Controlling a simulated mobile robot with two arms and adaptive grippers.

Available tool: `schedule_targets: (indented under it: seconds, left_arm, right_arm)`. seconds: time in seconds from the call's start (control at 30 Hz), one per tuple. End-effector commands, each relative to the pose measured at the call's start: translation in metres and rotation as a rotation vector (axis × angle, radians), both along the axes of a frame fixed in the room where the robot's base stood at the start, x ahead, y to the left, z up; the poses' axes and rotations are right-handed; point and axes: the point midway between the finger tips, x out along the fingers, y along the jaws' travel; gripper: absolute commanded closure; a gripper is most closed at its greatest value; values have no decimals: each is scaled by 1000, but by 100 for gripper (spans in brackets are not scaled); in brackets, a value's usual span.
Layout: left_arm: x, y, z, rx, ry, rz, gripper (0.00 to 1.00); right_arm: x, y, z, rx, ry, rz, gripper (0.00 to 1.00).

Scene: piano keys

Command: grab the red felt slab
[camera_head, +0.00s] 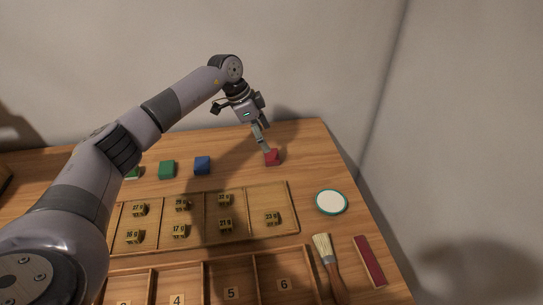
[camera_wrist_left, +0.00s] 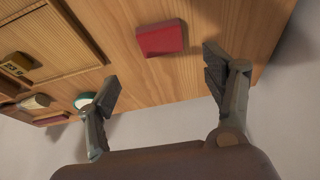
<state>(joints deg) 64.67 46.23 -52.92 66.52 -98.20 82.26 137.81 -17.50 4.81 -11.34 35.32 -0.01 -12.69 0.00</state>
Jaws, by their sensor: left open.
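A small red slab (camera_head: 272,158) lies on the wooden table near its back right, in line with the green and blue slabs. In the left wrist view the red slab (camera_wrist_left: 160,39) lies ahead of the fingers, between their lines, with a visible gap. My left gripper (camera_head: 264,144) is just above and beside it in the head view. In the wrist view the left gripper (camera_wrist_left: 161,82) is open with nothing between its fingers. My right gripper is not in view.
A blue slab (camera_head: 202,165) and green slab (camera_head: 167,170) lie to the left. A divided wooden tray (camera_head: 287,192) with numbered pieces is in front. A teal-rimmed disc (camera_head: 331,202), brush (camera_head: 326,255) and long dark red strip (camera_head: 370,261) lie at the right.

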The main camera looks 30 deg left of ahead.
Motion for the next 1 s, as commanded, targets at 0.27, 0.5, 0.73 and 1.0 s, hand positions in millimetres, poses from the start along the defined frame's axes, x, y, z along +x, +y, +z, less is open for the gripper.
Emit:
schedule_targets:
  seconds: [0.27,0.5,0.73,1.0]
  left_arm:
    - [6,-8,-23,0,0,-1,25]
    - [13,-14,-55,-1,3,0,25]
    - [18,-19,-71,0,0,-1,25]
    - [18,-19,-71,0,0,-1,31]
  right_arm:
    - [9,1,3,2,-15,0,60]
    - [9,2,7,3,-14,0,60]
    - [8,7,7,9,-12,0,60]
    - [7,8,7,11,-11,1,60]
